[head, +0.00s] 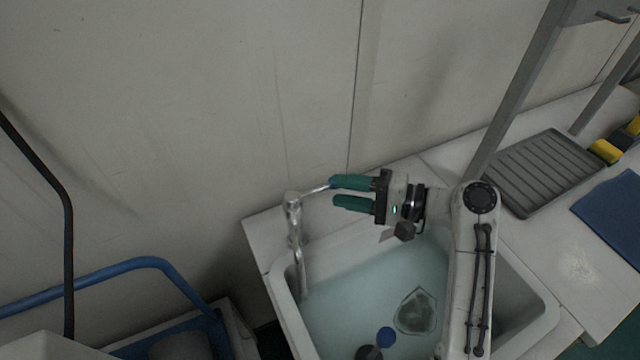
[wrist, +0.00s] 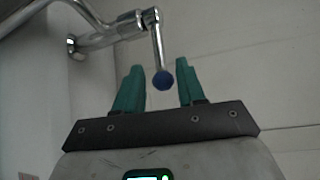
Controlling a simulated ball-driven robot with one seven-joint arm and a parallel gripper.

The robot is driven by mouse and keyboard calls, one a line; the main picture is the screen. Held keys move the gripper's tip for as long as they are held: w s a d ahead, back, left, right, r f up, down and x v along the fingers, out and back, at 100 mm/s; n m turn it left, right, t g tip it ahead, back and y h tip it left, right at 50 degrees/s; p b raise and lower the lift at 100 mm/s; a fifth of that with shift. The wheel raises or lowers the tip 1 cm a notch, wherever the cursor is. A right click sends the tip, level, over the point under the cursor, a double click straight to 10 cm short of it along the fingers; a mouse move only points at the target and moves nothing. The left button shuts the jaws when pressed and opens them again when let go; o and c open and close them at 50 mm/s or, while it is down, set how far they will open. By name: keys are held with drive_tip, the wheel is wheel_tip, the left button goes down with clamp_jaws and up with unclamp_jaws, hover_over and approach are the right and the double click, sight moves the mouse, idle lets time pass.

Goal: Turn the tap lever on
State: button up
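The chrome tap (head: 295,230) stands at the back left of the sink (head: 290,310). Its lever (head: 316,190) reaches out to the right toward my gripper (head: 335,192). In the head view the knob is mostly hidden by the upper finger.
The sink holds water, with a clear object (head: 415,312) and a blue-capped item (head: 386,337) in it. A wall stands close behind; a blue rail (head: 130,268) is left.

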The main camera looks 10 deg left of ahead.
sight(322, 185)
drive_tip(key=shift+p+x, duration=0.3)
drive_tip(key=shift+x, duration=2.3)
drive_tip(key=shift+c, duration=0.2)
clamp_jaws()
drive_tip(key=shift+d, duration=0.1)
